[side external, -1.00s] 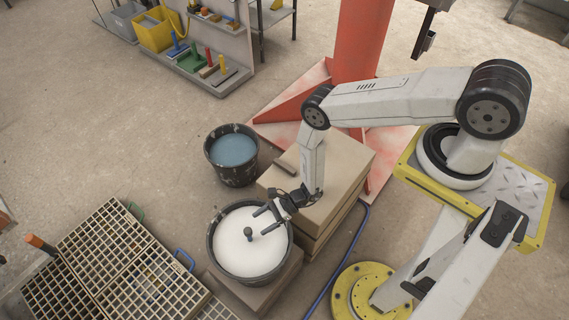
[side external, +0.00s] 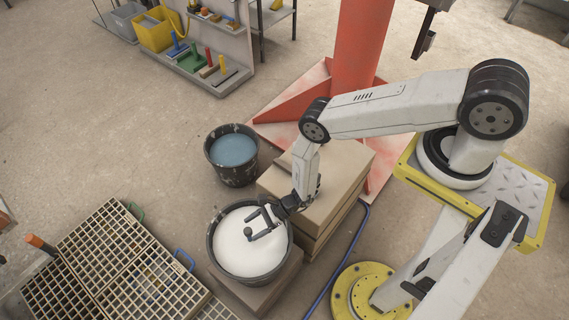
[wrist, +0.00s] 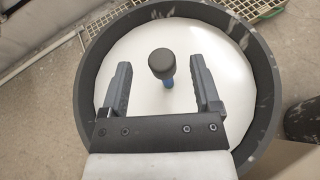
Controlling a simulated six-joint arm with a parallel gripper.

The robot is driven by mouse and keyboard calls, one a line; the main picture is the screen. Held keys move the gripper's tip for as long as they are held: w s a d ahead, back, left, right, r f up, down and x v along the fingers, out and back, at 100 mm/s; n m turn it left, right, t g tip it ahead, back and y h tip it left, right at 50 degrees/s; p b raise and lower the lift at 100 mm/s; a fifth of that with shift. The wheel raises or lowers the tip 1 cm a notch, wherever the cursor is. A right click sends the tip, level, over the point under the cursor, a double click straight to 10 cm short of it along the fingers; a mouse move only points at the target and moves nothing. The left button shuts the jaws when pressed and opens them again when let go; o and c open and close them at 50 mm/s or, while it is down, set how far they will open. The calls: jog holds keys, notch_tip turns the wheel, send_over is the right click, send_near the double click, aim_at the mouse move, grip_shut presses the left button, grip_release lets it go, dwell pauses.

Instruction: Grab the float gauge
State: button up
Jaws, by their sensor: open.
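The float gauge shows in the wrist view as a dark round knob (wrist: 162,63) on a short blue stem, standing in the white liquid. In the side view its dark knob (side external: 248,231) shows near the middle of the bucket. The bucket (side external: 217,262) is dark, round and full of white glaze (wrist: 135,55). My gripper (side external: 258,226) is open over the bucket, and in the wrist view its two fingers (wrist: 160,72) lie left and right of the gauge. The knob appears between the fingertips with a gap on each side. Whether the fingers are level with it is unclear.
A second bucket of blue liquid (side external: 234,151) stands behind. Stacked tan blocks (side external: 335,170) are beside the white bucket. Grid racks (side external: 105,250) lie at left, a red column (side external: 357,45) stands behind, and a yellow round base (side external: 365,292) is at front right.

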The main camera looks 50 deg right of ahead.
aim_at(248, 230)
jog(key=shift+x, duration=2.25)
jog(key=shift+w, duration=0.1)
grip_shut()
